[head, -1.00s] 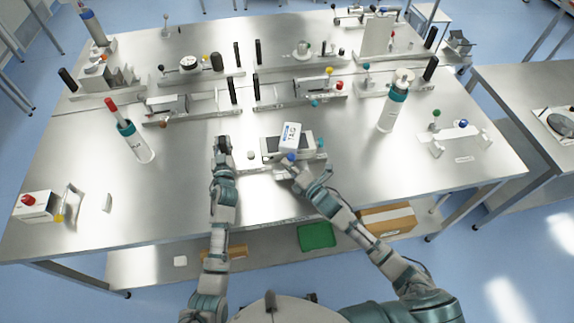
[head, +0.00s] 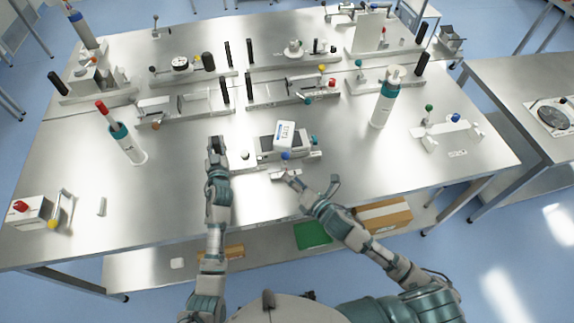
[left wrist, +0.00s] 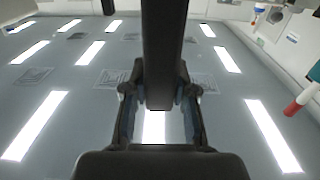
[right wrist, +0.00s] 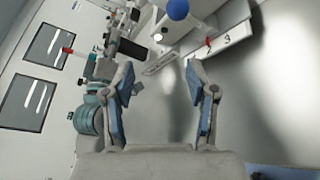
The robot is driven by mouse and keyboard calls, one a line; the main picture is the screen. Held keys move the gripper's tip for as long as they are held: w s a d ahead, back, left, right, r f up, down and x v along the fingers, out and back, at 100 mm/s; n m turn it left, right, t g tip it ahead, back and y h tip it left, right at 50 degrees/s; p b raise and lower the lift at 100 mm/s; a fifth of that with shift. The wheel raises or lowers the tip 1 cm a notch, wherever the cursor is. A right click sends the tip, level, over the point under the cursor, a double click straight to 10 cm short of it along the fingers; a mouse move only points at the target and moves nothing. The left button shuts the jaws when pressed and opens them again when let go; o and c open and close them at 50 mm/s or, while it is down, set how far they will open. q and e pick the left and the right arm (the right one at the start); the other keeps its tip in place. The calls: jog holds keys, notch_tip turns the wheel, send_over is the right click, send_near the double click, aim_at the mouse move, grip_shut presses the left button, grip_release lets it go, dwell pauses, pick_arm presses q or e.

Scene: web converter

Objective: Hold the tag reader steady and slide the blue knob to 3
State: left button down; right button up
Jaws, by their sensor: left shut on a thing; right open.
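The tag reader (head: 266,147) is a grey device near the table's front edge, with a white TAG block (head: 284,135) on top. The blue knob (head: 285,156) is at its front; it also shows at the top of the right wrist view (right wrist: 178,9). A white scale strip there shows a 3 (right wrist: 227,40) and a red mark (right wrist: 209,42) left of it. My left gripper (head: 216,146) is shut on a dark upright handle (left wrist: 163,50) at the reader's left end. My right gripper (head: 313,183) is open and empty, in front of the knob and apart from it.
A teal-capped bottle (head: 383,105) stands right of the reader, and another (head: 128,145) stands to the left. A row of fixtures (head: 290,92) stands behind the reader. A white stand with a blue ball (head: 455,118) is at the right. The front right tabletop is clear.

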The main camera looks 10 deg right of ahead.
aim_at(287, 159)
jog(key=s+d+r+n+g+h, duration=0.1)
jog(key=d+r+n+h, duration=0.2)
jog(key=n, duration=0.4)
jog(key=x, duration=1.1)
jog(key=shift+w+f, duration=0.25)
jog(key=shift+f, duration=0.05)
